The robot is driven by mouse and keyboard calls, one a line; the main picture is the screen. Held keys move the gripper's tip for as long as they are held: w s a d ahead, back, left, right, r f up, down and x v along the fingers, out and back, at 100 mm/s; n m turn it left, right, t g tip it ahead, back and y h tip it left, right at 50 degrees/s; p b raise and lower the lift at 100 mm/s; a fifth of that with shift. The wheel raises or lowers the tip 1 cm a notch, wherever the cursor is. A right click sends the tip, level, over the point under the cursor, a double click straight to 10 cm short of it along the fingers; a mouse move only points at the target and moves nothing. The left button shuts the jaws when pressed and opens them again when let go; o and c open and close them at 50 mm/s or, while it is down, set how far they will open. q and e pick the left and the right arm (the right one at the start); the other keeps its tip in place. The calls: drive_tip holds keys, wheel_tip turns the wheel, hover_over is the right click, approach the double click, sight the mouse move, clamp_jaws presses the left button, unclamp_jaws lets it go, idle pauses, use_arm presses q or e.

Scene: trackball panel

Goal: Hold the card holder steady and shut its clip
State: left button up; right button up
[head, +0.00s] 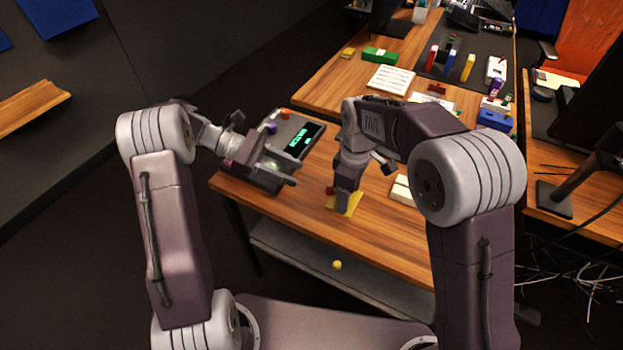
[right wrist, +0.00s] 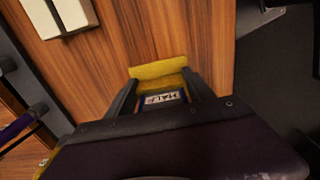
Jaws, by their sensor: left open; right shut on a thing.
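The yellow card holder (head: 345,204) is near the front edge of the wooden table in the head view. In the right wrist view its yellow part (right wrist: 158,72) lies just beyond my fingertips, and a card lettered "HALF" (right wrist: 162,97) shows between the fingers. My right gripper (head: 343,200) points down and is shut on the card holder, hiding much of it. Whether the clip is open or shut cannot be told. My left gripper (head: 291,168) is open and empty, left of the holder, in front of the dark panel.
The dark panel with a green display (head: 300,140) and knobs stands at the table's left end. A white block (head: 402,190) lies right of the holder. A small yellow piece (head: 337,265) shows below the table's front edge. Several coloured items stand farther back.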

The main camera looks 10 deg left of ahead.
use_arm(q)
drive_tip(key=shift+v, duration=1.25)
drive_tip(key=shift+a, duration=0.15)
drive_tip(key=c, duration=0.4)
drive_tip(key=shift+y, duration=0.7)
drive_tip(key=a, duration=0.4)
drive_tip(key=shift+r, duration=0.3)
clamp_jaws()
approach(336, 189)
drive_tip(key=shift+s+a+f, duration=0.55)
drive_tip(key=shift+s+f, duration=0.25)
drive_tip(key=shift+s, duration=0.15)
drive_tip(key=shift+d+f, duration=0.1)
drive_tip(key=shift+d, duration=1.95)
drive_tip(key=shift+s+d, duration=0.9)
drive_tip(key=shift+s, duration=0.3)
